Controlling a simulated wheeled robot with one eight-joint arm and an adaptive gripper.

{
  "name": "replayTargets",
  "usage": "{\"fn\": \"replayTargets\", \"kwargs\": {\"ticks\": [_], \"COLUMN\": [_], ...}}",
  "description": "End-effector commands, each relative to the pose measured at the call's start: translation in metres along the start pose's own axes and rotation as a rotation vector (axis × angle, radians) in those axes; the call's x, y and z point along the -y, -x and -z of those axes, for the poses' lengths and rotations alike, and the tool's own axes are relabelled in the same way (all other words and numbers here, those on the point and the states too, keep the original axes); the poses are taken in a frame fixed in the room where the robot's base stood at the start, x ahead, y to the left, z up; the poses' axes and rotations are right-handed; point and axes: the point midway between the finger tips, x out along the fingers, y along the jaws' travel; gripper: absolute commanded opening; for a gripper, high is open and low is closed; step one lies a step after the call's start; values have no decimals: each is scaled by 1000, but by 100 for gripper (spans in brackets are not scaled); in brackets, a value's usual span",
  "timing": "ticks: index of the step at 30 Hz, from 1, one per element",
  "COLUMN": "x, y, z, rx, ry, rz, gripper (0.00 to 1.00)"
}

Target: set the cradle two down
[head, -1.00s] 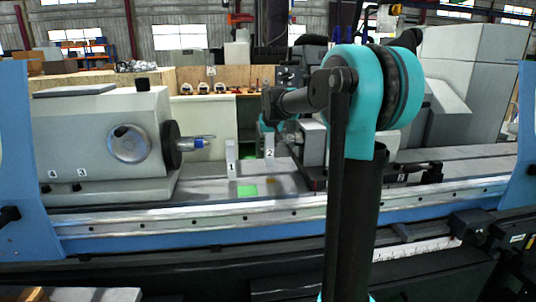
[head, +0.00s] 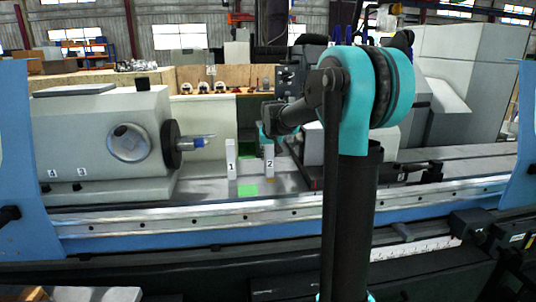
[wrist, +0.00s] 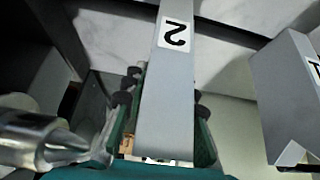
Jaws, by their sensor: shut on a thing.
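Cradle two (head: 269,157) is a pale grey upright block with a "2" label. In the head view it stands over the machine bed to the right of cradle one (head: 231,160), with its foot at or just above a yellow mark; I cannot tell if it touches. My gripper (head: 266,136) is at its upper part. In the wrist view, the teal and black fingers of my gripper (wrist: 165,87) are shut on both sides of cradle two (wrist: 162,105). Cradle one (wrist: 288,95) shows apart at the right there. My arm hides part of the bed.
A green mark (head: 247,190) lies on the bed between the cradles. The headstock (head: 100,135) with its pointed spindle is at the left. In the wrist view, a shiny metal point (wrist: 45,140) is close to my gripper at lower left.

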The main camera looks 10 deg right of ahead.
Motion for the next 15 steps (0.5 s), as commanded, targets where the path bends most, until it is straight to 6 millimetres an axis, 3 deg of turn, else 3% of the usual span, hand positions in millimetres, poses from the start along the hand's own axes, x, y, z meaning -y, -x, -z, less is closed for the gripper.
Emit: {"fn": "replayTargets", "kwargs": {"ticks": [1,6,15], "x": [0,0,0], "y": [-1,-1,1], "z": [0,0,0], "rx": [0,0,0], "ry": [0,0,0], "rz": [0,0,0], "gripper": [28,48,48]}}
